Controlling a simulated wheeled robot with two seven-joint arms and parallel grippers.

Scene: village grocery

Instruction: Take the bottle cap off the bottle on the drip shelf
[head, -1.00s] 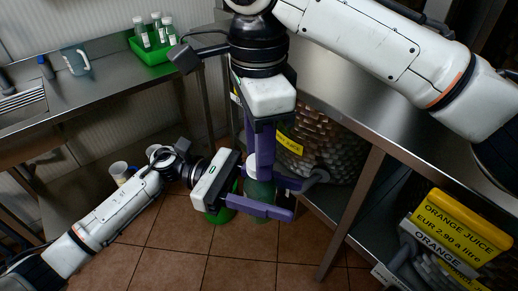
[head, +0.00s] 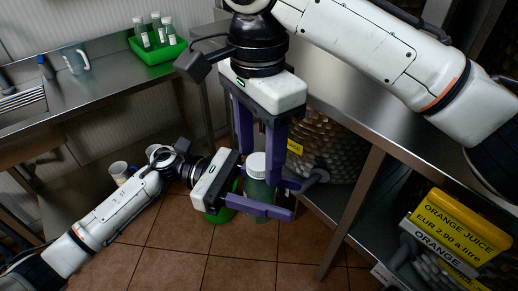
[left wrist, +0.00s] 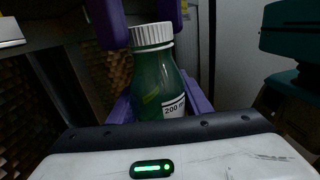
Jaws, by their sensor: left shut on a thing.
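A green bottle (head: 257,190) with a white ridged cap (head: 256,160) stands upright between the fingers of my left gripper (head: 285,199), which is shut on its body. In the left wrist view the bottle (left wrist: 158,82) shows a "200 ml"-like label, and the cap (left wrist: 152,36) sits on its neck. My right gripper (head: 261,168) comes down from above, fingers pointing down and apart on either side of the cap. In the left wrist view, its purple fingers show above and beside the cap, with a gap between them. I cannot make out a drip shelf.
A steel counter (head: 110,92) at the back left holds a green tray (head: 160,55) of small bottles and a grey-blue mug (head: 75,59). A green container (head: 219,215) is below the left gripper. A yellow juice sign (head: 455,225) stands at the right under a steel bench.

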